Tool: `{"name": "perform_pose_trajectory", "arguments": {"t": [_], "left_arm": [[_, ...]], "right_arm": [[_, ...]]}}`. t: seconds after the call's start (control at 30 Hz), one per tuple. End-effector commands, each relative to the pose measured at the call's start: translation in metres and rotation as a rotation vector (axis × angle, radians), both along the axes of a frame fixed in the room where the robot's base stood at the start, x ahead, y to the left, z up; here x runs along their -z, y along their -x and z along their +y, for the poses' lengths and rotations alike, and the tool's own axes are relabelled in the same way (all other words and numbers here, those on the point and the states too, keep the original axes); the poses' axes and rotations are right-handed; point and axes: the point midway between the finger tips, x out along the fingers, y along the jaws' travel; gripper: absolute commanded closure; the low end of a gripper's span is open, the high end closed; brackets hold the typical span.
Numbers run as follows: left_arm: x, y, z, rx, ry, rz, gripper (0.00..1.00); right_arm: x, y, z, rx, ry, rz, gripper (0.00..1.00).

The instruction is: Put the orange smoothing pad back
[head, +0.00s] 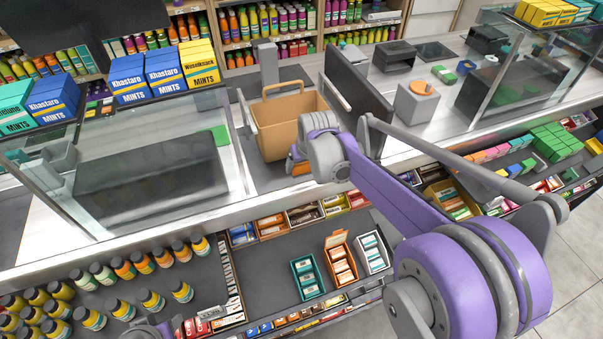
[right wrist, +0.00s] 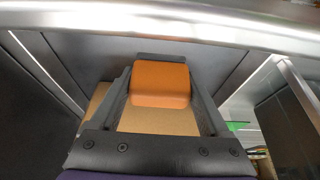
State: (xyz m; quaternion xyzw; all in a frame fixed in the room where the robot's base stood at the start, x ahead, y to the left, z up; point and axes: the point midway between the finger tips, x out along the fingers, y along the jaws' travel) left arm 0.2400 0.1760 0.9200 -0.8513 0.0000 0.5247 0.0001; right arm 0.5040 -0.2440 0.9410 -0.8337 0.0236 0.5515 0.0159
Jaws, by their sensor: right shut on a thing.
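The orange smoothing pad (right wrist: 160,84) is held between the two dark fingers of my right gripper (right wrist: 160,72). In the head view, my right gripper (head: 297,158) is at the front of the counter, below and in front of a tan basket (head: 283,122). A bit of the orange pad (head: 301,168) shows there; my own wrist hides the rest. In the right wrist view, a tan surface lies behind the pad. Whether the pad touches the counter or the basket I cannot tell. My left gripper's fingers do not show.
A dark upright panel (head: 357,92) stands just right of the basket. A glass case (head: 150,165) fills the counter to the left. A grey block with an orange top (head: 416,101) stands farther right. Candy shelves (head: 270,270) lie below the counter front.

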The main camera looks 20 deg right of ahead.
Motion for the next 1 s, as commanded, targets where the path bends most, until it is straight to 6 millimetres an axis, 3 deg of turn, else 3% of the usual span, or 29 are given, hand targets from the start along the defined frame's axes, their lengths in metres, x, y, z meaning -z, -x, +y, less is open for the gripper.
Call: {"name": "perform_pose_trajectory", "arguments": {"t": [0.3, 0.63, 0.67, 0.7, 0.77, 1.0], "left_arm": [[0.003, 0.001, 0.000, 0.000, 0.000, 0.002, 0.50], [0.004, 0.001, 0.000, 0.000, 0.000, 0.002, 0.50], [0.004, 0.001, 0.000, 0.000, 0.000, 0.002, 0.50], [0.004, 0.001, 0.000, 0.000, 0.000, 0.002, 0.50], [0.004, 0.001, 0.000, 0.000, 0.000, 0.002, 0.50], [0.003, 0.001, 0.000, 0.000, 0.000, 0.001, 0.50]], "right_arm": [[0.038, 0.000, 0.000, 0.000, 0.000, 0.000, 0.73], [0.041, 0.000, 0.000, -0.001, 0.000, 0.001, 0.73], [0.040, 0.000, 0.000, -0.001, 0.000, 0.000, 0.15], [0.040, 0.000, 0.000, -0.001, 0.000, 0.000, 0.08], [0.040, 0.000, 0.000, -0.001, 0.000, 0.000, 0.00], [0.038, 0.000, 0.000, -0.001, 0.000, 0.000, 0.00]]}}
